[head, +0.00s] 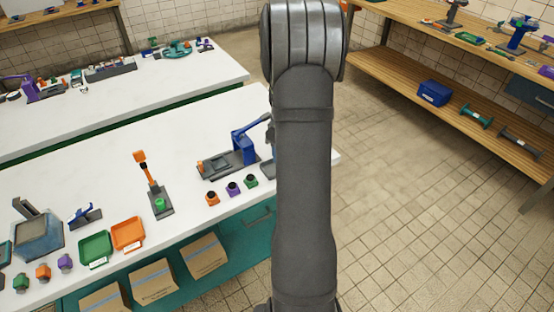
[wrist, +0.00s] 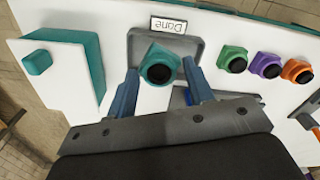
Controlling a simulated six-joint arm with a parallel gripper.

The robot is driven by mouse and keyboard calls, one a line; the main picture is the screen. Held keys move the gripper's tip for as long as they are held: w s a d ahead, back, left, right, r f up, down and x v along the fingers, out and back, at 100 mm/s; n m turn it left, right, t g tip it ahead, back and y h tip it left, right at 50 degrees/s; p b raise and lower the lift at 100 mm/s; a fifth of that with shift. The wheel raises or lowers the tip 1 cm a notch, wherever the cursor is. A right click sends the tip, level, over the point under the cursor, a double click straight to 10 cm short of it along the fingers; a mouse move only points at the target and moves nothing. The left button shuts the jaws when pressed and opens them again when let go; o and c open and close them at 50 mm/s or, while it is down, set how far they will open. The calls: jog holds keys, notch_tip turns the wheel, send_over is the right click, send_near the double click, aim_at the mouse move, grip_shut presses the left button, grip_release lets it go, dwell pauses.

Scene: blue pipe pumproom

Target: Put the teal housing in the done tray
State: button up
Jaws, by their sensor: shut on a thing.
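The teal housing (wrist: 160,64), with a dark round bore, shows in the wrist view between the blue fingers of my gripper (wrist: 161,78). My gripper is shut on it. The grey done tray (wrist: 198,46), with a white "Done" label (wrist: 169,25), lies behind the housing in this view. The housing overlaps the tray's middle; I cannot tell whether it touches the tray floor. In the head view my arm hides the gripper and the housing.
Green (wrist: 232,59), purple (wrist: 265,65) and orange (wrist: 297,71) housings stand in a row right of the tray. A teal box-like fixture (wrist: 85,65) stands left. In the head view a blue lever press (head: 243,148) stands left of my arm.

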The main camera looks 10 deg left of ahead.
jog(key=shift+w+a+f, duration=0.2)
jog(key=shift+a+f, duration=0.3)
jog(key=shift+a, duration=0.35)
jog(key=shift+f, duration=2)
jog(key=shift+f, duration=0.1)
jog(key=o, duration=1.1)
jog(key=shift+c, duration=0.2)
notch_tip(320, 180, up, 12)
jog(key=shift+r, duration=0.1)
jog(key=shift+f, duration=4.3)
